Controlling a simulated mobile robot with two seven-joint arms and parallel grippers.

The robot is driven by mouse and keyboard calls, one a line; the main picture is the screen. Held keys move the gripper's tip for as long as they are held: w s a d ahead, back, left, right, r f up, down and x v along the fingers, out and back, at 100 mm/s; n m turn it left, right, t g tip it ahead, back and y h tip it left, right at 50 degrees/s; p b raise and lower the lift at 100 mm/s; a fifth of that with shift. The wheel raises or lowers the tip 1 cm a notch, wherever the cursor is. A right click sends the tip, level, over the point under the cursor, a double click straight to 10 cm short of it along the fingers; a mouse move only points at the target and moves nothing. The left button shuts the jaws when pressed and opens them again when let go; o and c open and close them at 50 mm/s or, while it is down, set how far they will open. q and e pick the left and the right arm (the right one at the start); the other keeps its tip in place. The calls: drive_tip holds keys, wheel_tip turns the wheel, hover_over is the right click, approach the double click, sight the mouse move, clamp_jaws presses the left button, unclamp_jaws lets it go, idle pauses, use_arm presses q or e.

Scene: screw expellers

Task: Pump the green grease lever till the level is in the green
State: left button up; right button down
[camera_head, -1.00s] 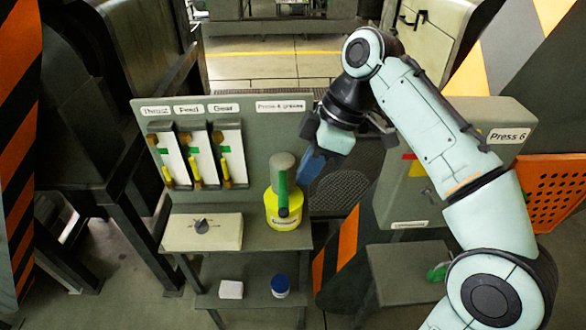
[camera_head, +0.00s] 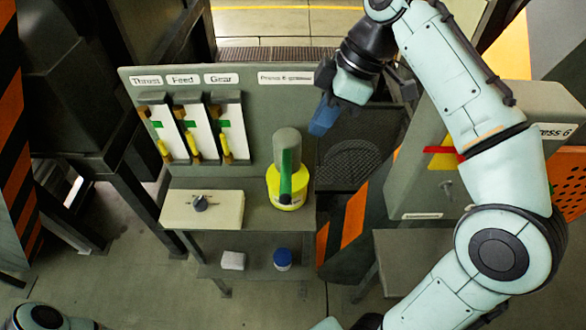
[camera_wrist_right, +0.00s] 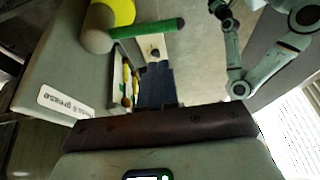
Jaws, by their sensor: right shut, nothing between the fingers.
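The grease pump stands at the right of the bench, with a grey cylinder (camera_head: 287,142) above a yellow base (camera_head: 291,203). Its green lever (camera_head: 286,172) hangs down the front of the cylinder. In the right wrist view the green lever (camera_wrist_right: 148,28) lies beyond the fingertips, apart from them. My right gripper (camera_head: 323,118) has blue fingers, is shut and empty, and is right of and above the pump. Its fingers also show in the right wrist view (camera_wrist_right: 156,88). Three gauges (camera_head: 194,130) have green marks, with yellow parts below them. My left gripper is out of view.
The grey panel (camera_head: 262,110) stands behind the bench. A beige box with a dark knob (camera_head: 229,208) sits left of the pump. A white block (camera_head: 232,260) and a blue-lidded jar (camera_head: 282,259) are on the lower shelf. The Press 6 cabinet (camera_head: 548,110) is at right.

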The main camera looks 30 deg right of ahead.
drive_tip(key=b, duration=0.3)
approach(286, 182)
drive_tip(key=x, duration=0.5)
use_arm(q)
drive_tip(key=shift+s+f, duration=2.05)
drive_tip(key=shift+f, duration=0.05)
use_arm(e)
drive_tip(key=shift+x, duration=0.8)
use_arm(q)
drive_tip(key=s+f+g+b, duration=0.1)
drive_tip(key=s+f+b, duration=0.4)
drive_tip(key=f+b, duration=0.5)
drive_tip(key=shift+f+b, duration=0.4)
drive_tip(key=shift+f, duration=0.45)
use_arm(e)
wheel_tip(286, 182, down, 8)
drive_tip(key=s+t+h, duration=0.1)
drive_tip(key=t+h, duration=0.1)
drive_tip(key=t, duration=0.1)
drive_tip(key=shift+s+a+r+n, duration=0.2)
drive_tip(key=shift+s+a+n, duration=0.1)
drive_tip(key=shift+a+n, duration=0.1)
drive_tip(key=shift+f, duration=0.1)
